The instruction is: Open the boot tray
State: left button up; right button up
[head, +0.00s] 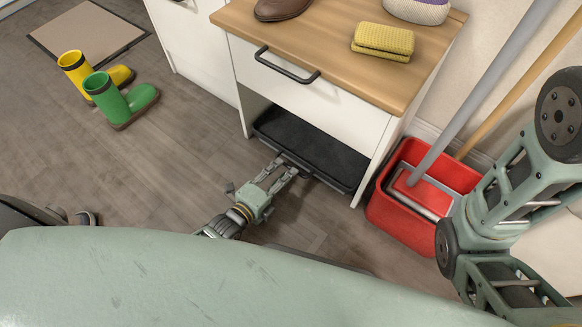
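The boot tray (313,148) is a flat black tray low in the open bay under the white cabinet, between its legs. A dark bar handle runs along its front edge, partly hidden by my fingers. My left gripper (286,168) is at this front edge, with its fingertips at the handle. Its two fingers stand apart with a gap between them. Whether they touch the handle is hard to tell. My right arm shows at the right side, but its gripper is out of view.
Above the bay is a closed drawer with a dark handle (287,67). A red mop bucket (405,207) stands close to the cabinet's right. The floor before the tray is mostly clear.

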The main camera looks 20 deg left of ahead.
aim_at(289, 167)
pick_arm(q)
jog(key=shift+b+x, duration=0.8)
jog(key=shift+x, duration=1.2)
grip_shut()
